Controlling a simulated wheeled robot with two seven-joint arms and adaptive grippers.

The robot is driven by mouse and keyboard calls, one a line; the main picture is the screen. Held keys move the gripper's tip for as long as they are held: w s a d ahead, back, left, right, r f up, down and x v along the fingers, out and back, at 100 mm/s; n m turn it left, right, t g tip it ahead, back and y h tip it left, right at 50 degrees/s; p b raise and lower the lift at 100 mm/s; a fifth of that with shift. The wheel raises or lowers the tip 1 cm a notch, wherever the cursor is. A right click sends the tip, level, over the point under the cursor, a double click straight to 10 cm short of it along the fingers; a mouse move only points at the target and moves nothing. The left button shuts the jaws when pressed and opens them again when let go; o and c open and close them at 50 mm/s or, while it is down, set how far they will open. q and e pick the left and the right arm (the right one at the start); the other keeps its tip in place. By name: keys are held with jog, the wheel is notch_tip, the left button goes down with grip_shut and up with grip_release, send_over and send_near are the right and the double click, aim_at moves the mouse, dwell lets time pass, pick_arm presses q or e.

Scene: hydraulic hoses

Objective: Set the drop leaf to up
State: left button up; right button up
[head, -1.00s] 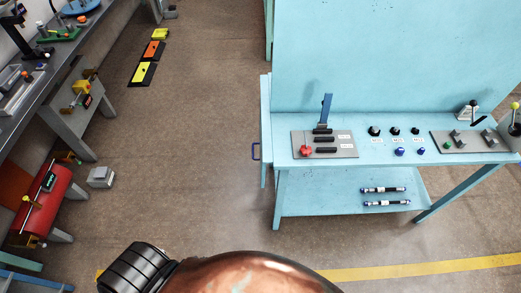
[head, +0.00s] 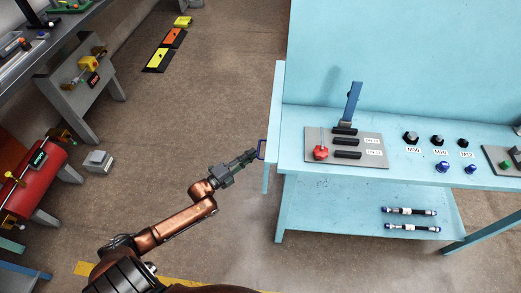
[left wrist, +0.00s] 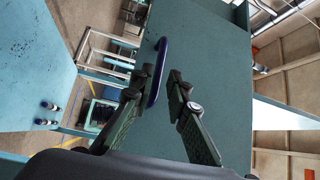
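The drop leaf (head: 271,125) hangs down at the left end of the light blue workbench and shows nearly edge-on in the head view. It fills the middle of the left wrist view as a teal panel (left wrist: 220,60). Its dark blue handle (head: 262,149) sticks out to the left, and it also shows in the left wrist view (left wrist: 156,75). My left gripper (head: 252,156) is at the handle. In the left wrist view its two fingers (left wrist: 161,76) are apart, with the handle in line with the gap; contact cannot be told. My right gripper is not in view.
The workbench top (head: 300,115) carries a grey plate (head: 375,150) with a red knob and an upright blue lever. Two hoses (head: 410,211) lie on the lower shelf. A grey bench with a red cylinder (head: 30,180) stands left. The floor between is mostly clear.

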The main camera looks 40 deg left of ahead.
aim_at(259, 148)
pick_arm(q)
jog(key=shift+b+x, duration=0.6)
jog(key=shift+x, duration=1.75)
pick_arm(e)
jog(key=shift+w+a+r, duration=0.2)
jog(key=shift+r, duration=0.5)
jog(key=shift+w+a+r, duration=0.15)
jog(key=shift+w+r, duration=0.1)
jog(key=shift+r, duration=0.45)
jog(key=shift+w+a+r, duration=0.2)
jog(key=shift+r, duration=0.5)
pick_arm(q)
jog(key=shift+f, duration=0.1)
jog(key=shift+c, duration=0.3)
grip_shut()
